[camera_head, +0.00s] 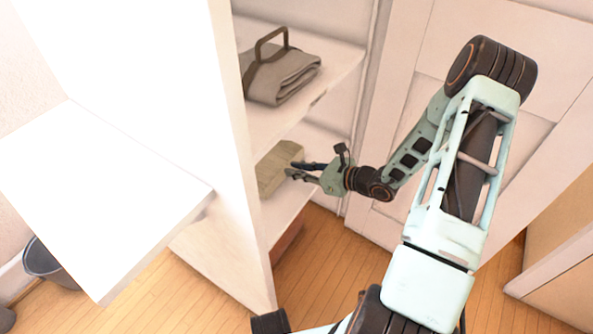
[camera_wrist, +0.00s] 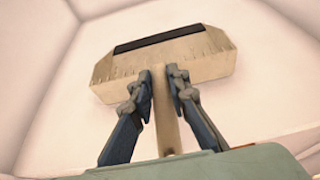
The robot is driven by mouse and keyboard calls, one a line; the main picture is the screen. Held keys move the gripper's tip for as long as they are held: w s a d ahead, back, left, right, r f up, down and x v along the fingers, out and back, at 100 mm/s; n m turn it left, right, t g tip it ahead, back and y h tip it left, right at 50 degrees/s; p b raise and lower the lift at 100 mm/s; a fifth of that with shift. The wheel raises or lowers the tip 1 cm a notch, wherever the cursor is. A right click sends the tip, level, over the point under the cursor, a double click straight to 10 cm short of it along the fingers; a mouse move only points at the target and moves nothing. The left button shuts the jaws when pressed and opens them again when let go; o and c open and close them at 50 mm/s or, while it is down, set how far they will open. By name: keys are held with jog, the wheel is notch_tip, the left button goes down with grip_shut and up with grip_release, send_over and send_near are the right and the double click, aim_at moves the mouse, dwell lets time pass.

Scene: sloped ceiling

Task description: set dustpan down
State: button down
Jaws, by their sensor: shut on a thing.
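The dustpan (camera_wrist: 165,62) is beige with a dark strip along its far edge and a narrow handle. In the wrist view my gripper (camera_wrist: 163,75) has its two fingers on either side of the handle, shut on it. In the head view the dustpan (camera_head: 279,168) is inside the white cabinet, at a lower shelf, left of my gripper (camera_head: 291,170). Whether the dustpan touches the shelf cannot be told.
The lower shelf (camera_head: 283,212) lies beneath the dustpan. A folded grey-brown cloth bag (camera_head: 285,76) with a handle lies on the shelf above. The cabinet's white side panel (camera_head: 232,130) stands to the left. A dark bucket (camera_head: 42,262) is on the wooden floor at lower left.

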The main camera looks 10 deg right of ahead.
jog(key=shift+f, duration=0.1)
jog(key=c, duration=1.8)
grip_release()
jog(key=shift+c, duration=0.2)
jog(key=shift+r, duration=0.2)
jog(key=p+v, duration=0.3)
jog(key=v, duration=0.9)
